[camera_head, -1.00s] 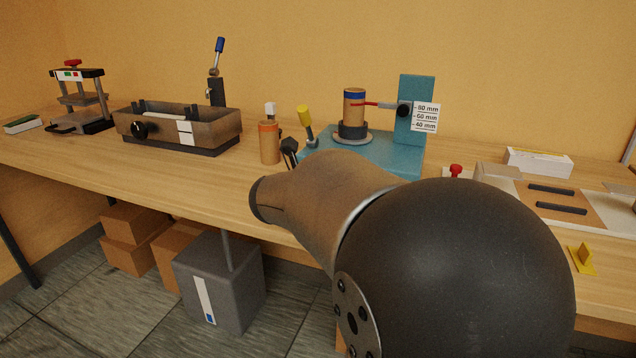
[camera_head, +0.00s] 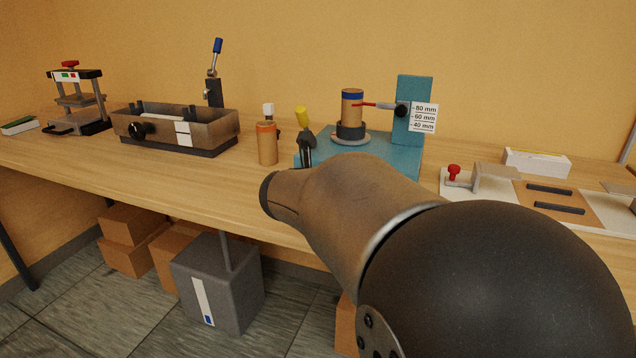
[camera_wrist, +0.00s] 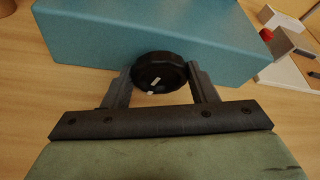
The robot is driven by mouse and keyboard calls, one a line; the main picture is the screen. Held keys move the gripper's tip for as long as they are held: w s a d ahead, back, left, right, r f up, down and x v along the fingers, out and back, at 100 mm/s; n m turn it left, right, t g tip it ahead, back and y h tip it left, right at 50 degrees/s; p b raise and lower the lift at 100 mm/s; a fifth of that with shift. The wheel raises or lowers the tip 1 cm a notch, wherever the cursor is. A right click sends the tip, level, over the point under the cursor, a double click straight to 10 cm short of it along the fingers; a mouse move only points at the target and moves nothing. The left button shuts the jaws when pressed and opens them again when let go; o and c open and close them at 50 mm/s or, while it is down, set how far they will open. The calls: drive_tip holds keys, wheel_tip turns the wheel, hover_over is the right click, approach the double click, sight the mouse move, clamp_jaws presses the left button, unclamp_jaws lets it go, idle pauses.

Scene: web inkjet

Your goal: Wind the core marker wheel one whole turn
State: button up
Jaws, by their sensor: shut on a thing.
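The core marker is a teal stand (camera_head: 412,105) with a brown core (camera_head: 352,110) upright on its turntable. The core has a blue band near its top, and a red pen (camera_head: 372,105) reaches it from the right. A yellow-topped lever (camera_head: 302,118) stands at the stand's left. In the wrist view, the black wheel (camera_wrist: 158,70) sits on the side of the teal base (camera_wrist: 150,35). My gripper (camera_wrist: 160,82) is shut on the wheel, one finger on each side. A pale mark shows on the wheel's face, with another pale spot just below it. In the head view the wheel is not visible.
A brown trough machine (camera_head: 178,128) and an orange-banded cylinder (camera_head: 267,145) stand to the left. A white board with a red knob (camera_head: 454,172) lies at the right, before a white box (camera_head: 537,162). The front table strip at left is clear.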

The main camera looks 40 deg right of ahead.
drive_tip(key=m+b, duration=0.1)
drive_tip(key=m+t+y+b, duration=0.1)
drive_tip(key=shift+s+d+f+m, duration=0.1)
drive_tip(key=shift+s+m, duration=0.05)
drive_tip(key=shift+m, duration=0.15)
drive_tip(key=shift+m+t+y+b, duration=0.3)
drive_tip(key=shift+m+t+b, duration=0.3)
drive_tip(key=shift+t, duration=0.1)
drive_tip(key=o, duration=0.7)
